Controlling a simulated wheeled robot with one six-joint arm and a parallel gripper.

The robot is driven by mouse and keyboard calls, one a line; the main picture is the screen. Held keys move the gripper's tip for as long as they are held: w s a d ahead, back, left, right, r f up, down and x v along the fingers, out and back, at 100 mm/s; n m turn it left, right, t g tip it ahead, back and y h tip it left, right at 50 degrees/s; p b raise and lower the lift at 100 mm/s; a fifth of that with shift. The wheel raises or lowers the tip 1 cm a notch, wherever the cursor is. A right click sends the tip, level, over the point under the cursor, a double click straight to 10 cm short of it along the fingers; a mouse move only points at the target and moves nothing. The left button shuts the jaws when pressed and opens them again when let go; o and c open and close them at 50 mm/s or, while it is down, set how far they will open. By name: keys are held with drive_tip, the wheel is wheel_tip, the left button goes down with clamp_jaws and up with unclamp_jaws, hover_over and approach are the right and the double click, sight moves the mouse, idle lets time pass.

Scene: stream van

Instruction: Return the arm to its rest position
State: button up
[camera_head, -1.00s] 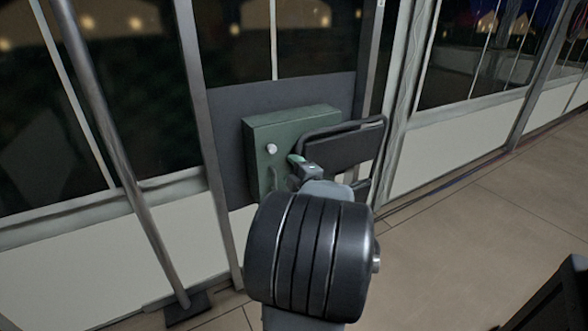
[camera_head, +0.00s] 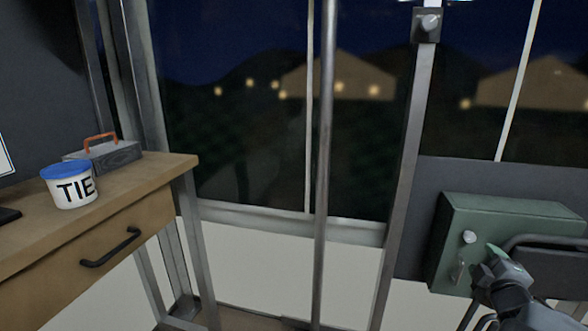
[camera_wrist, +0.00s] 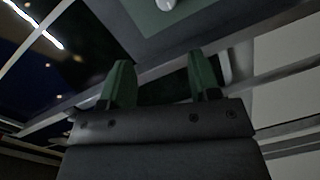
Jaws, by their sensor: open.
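My gripper (camera_head: 494,258) shows at the lower right of the head view, in front of the green box (camera_head: 510,218). In the wrist view my gripper (camera_wrist: 162,80) has its two green fingers apart with nothing between them. The box is mounted on a dark panel (camera_head: 425,185) and has a white knob (camera_head: 469,237) and a small latch-like part (camera_head: 458,272) on its face. In the wrist view the box (camera_wrist: 195,12) and its knob (camera_wrist: 165,4) show at the top edge, beyond the fingertips. I cannot tell the exact gap to the box.
A wooden desk (camera_head: 150,178) with a drawer handle (camera_head: 110,247) stands at the left. A vertical pole (camera_head: 325,130) stands mid-view before the windows.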

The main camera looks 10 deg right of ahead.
drive_tip(key=w+a+r+m+g+y+p, duration=0.1)
drive_tip(key=w+a+r+m+g+p, duration=0.2)
drive_tip(key=a+r+p, duration=0.5)
drive_tip(key=w+a+r+m+g+y+p, duration=0.1)
drive_tip(key=a+r+m+g+p, duration=0.25)
drive_tip(key=a+r+p, duration=0.45)
drive_tip(key=s+a+r+m+g+y+p, duration=0.1)
drive_tip(key=s+a+r+g+y+p, duration=0.1)
drive_tip(key=a+p, duration=0.4)
drive_tip(key=s+a+r+m+g+y+p, duration=0.1)
drive_tip(key=s+a+r+g+y+p, duration=0.2)
drive_tip(key=s+a+p, duration=0.4)
drive_tip(key=a+r, duration=0.1)
drive_tip(key=a, duration=0.2)
drive_tip(key=shift+s+a+r+m, duration=0.3)
drive_tip(key=shift+a+r+m, duration=0.05)
drive_tip(key=shift+r, duration=0.05)
drive_tip(key=shift+s+a+g, duration=0.25)
drive_tip(key=shift+a, duration=0.05)
drive_tip(key=shift+c, duration=0.3)
